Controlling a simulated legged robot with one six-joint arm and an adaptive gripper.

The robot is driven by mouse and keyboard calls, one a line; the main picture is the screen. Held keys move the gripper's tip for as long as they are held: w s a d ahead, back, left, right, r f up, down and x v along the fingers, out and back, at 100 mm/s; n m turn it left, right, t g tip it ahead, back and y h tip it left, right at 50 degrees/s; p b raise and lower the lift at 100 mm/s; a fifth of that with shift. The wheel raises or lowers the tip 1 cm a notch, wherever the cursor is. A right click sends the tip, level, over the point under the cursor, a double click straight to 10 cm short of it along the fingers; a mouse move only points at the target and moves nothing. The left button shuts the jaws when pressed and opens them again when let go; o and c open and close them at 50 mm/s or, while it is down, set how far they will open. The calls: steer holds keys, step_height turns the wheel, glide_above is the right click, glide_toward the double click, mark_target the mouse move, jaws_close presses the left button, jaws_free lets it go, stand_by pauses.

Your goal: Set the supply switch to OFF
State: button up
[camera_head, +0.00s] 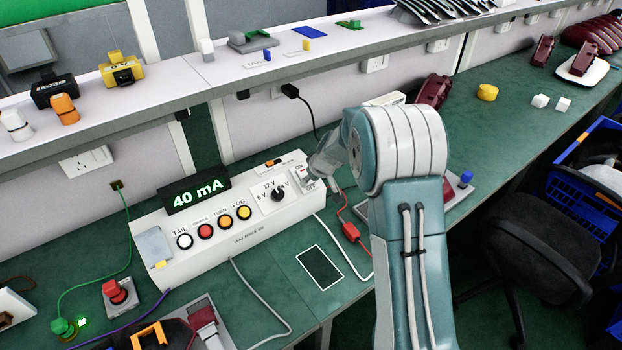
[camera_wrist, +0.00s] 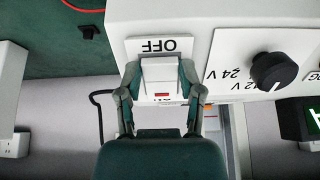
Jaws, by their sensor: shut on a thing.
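The supply switch (camera_wrist: 159,72) is a white rocker on a white plate, with OFF printed at one end and a partly hidden ON label at the other. A small red mark shows near the ON end. My gripper (camera_wrist: 158,78) has one finger on each side of the rocker and is shut on it. In the head view my gripper (camera_head: 311,174) is at the right end of the white test box (camera_head: 215,255), and it hides most of the switch. Which way the rocker is tipped is hard to tell. The green display (camera_head: 196,193) reads 40 mA.
A black voltage knob (camera_head: 278,194) sits beside the switch. Several round coloured buttons line the box's front, including the red one (camera_head: 205,231). A red connector (camera_head: 351,232) and cables lie right of the box. The shelf (camera_head: 200,75) runs behind, above the green bench.

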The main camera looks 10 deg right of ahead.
steer(key=shift+s+f+t+y, duration=0.15)
steer(key=shift+f+t+y, duration=0.2)
steer(key=shift+t, duration=0.15)
stand_by(0.3)
steer(key=o, duration=1.1)
steer(key=shift+o, duration=0.2)
steer(key=shift+r, duration=0.15)
steer(key=shift+r, duration=0.25)
steer(key=v, duration=1.1)
steer(key=shift+s, duration=0.15)
